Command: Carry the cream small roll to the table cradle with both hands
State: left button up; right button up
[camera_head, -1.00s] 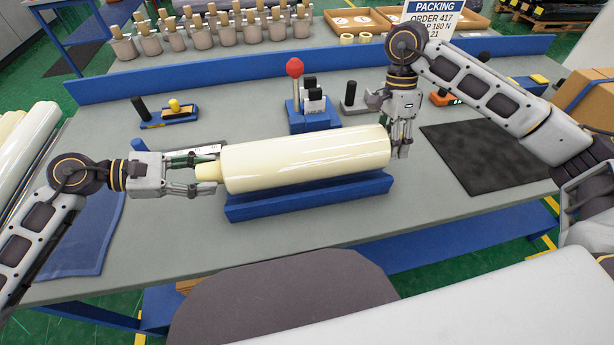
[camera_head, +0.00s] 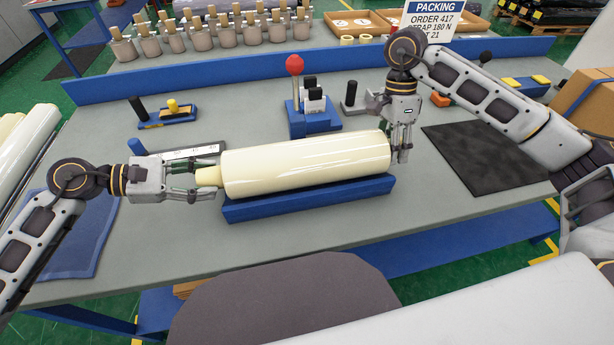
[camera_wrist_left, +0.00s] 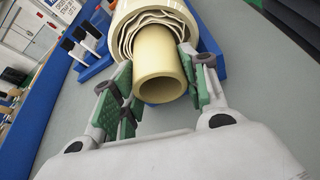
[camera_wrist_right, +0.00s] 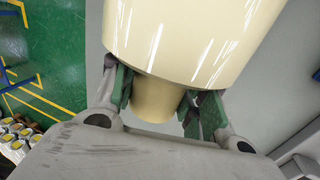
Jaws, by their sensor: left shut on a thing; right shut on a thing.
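The cream small roll (camera_head: 305,165) lies level along the blue table cradle (camera_head: 310,201), over its trough; I cannot tell whether it touches the bottom. My left gripper (camera_head: 207,178) is shut on the core end at the roll's left. In the left wrist view the green finger pads sit on both sides of the core tube (camera_wrist_left: 160,78). My right gripper (camera_head: 400,143) comes from above at the right end and is shut on the core there. In the right wrist view the core stub (camera_wrist_right: 157,98) sits between the green pads, below the roll's wrapped body (camera_wrist_right: 185,35).
Behind the cradle stand a blue holder with a red knob (camera_head: 295,65) and a black-handled tool (camera_head: 350,95). A dark mat (camera_head: 490,155) lies at the right, a blue cloth (camera_head: 75,235) at the left. A cardboard box (camera_head: 585,105) stands at the far right.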

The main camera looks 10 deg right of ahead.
pick_arm(q)
jog(key=shift+f, duration=0.25)
pick_arm(e)
jog(key=shift+f, duration=0.3)
pick_arm(q)
jog(key=o, duration=1.4)
jog(key=shift+c, duration=0.2)
pick_arm(e)
jog(key=o, duration=1.4)
pick_arm(q)
jog(key=shift+a, duration=0.1)
jog(key=v, duration=1.2)
pick_arm(e)
jog(key=shift+w+r, duration=0.1)
jog(key=shift+r, duration=0.25)
jog(key=shift+v, duration=5.6)
